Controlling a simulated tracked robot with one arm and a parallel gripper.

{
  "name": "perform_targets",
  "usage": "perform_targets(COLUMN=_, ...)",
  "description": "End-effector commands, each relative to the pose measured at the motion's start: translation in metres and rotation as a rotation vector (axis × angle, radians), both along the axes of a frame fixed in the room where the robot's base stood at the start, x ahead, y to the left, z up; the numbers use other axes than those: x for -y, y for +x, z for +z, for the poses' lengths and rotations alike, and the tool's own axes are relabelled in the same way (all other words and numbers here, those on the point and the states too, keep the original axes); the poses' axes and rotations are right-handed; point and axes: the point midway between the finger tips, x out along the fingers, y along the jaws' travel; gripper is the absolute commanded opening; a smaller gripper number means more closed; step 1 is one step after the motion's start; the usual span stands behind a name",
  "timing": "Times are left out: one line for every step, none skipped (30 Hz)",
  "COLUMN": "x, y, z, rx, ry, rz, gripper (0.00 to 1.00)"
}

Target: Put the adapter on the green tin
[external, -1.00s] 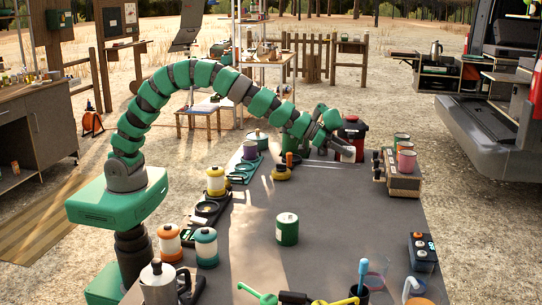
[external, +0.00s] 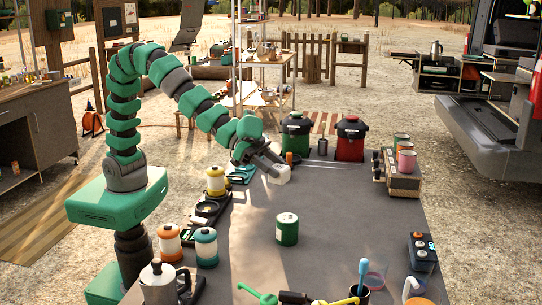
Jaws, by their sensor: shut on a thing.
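My gripper (external: 268,165) is shut on a small pale blocky thing, which I take to be the adapter (external: 280,175). It is at the far left part of the table, pointing down and to the right. I cannot tell how far it is above the tabletop. The green tin (external: 287,229), with a pale label, stands upright in the middle of the table, nearer the camera than my gripper and apart from it.
A yellow-and-white canister (external: 216,180) stands left of my gripper. Green (external: 295,140) and red (external: 350,140) lidded containers stand at the back. A crate with cups (external: 404,180) is at right. The table around the green tin is clear.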

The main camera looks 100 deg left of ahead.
Motion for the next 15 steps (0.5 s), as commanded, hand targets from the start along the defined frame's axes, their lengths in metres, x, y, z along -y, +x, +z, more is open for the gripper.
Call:
perform_targets(x=0.01, y=-0.019, z=0.002, rx=0.002, ry=0.005, rz=-0.019, gripper=0.2)
perform_targets(x=0.013, y=-0.028, z=0.002, rx=0.002, ry=0.006, rz=-0.026, gripper=0.2)
perform_targets(x=0.018, y=-0.039, z=0.002, rx=0.002, ry=0.006, rz=-0.035, gripper=0.2)
perform_targets(x=0.021, y=-0.046, z=0.002, rx=0.003, ry=0.006, rz=-0.041, gripper=0.2)
perform_targets(x=0.023, y=-0.054, z=0.001, rx=0.002, ry=0.008, rz=-0.046, gripper=0.2)
perform_targets(x=0.025, y=-0.063, z=0.001, rx=0.003, ry=0.01, rz=-0.053, gripper=0.2)
perform_targets(x=0.026, y=-0.069, z=0.001, rx=0.005, ry=0.011, rz=-0.057, gripper=0.2)
perform_targets(x=0.028, y=-0.074, z=0.002, rx=0.009, ry=0.011, rz=-0.062, gripper=0.2)
perform_targets(x=0.029, y=-0.081, z=0.002, rx=0.011, ry=0.01, rz=-0.066, gripper=0.19)
perform_targets(x=0.03, y=-0.085, z=0.002, rx=0.011, ry=0.011, rz=-0.068, gripper=0.19)
perform_targets(x=0.03, y=-0.089, z=0.002, rx=0.011, ry=0.011, rz=-0.07, gripper=0.19)
perform_targets(x=0.03, y=-0.094, z=0.001, rx=0.01, ry=0.012, rz=-0.073, gripper=0.19)
perform_targets(x=0.03, y=-0.097, z=0.0, rx=0.01, ry=0.012, rz=-0.074, gripper=0.19)
perform_targets(x=0.03, y=-0.099, z=0.0, rx=0.01, ry=0.012, rz=-0.075, gripper=0.19)
perform_targets(x=0.031, y=-0.101, z=0.001, rx=0.012, ry=0.011, rz=-0.076, gripper=0.19)
